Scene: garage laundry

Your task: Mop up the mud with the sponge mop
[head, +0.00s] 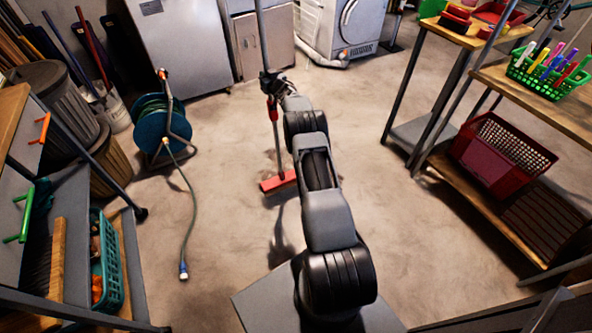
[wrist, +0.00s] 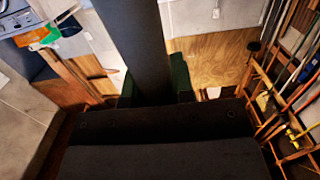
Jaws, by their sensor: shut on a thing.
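The sponge mop has a grey pole and a red head (head: 278,182). It stands nearly upright in the middle of the head view, with its head low at the floor; I cannot tell if it touches. My gripper (head: 271,84) is shut on the pole well above the head. In the wrist view the dark pole (wrist: 134,38) runs up between the fingers of my gripper (wrist: 154,88). I cannot make out a distinct mud patch on the brownish floor; my arm hides part of it.
A blue hose reel (head: 152,125) stands left, its hose (head: 190,215) trailing over the floor. Shelving with a red crate (head: 497,152) is at right. A teal basket (head: 107,262) is at lower left. Grey cabinets (head: 182,45) and a white washer (head: 335,28) stand behind. Floor between is open.

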